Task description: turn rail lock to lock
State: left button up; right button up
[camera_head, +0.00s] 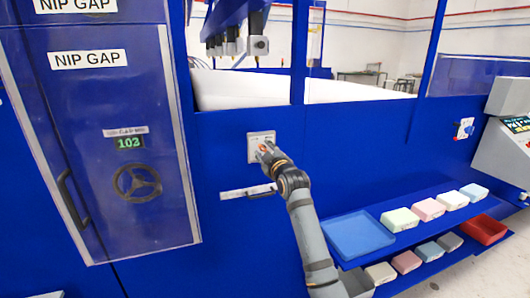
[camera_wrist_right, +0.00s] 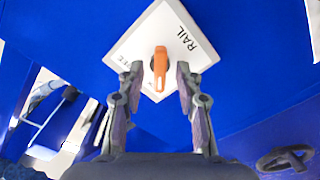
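The rail lock is a white square plate with an orange knob. In the head view the plate (camera_head: 261,137) is on the blue machine front, partly covered by my right gripper (camera_head: 265,148). In the right wrist view the plate (camera_wrist_right: 190,45) carries the word RAIL, and its orange knob (camera_wrist_right: 160,67) stands out in the middle. My right gripper (camera_wrist_right: 156,78) has its two fingers apart, one on each side of the knob, with gaps visible between. The plate's other lettering is partly hidden. My left gripper is not in view.
A label strip with a dark handle (camera_head: 262,193) is just below the plate. A clear-windowed door with a handwheel (camera_head: 137,183) is at left. Shelves with a blue tray (camera_head: 357,235) and several foam blocks stand at lower right.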

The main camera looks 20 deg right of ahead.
jog(key=s, duration=1.2)
jog(key=shift+d, duration=0.2)
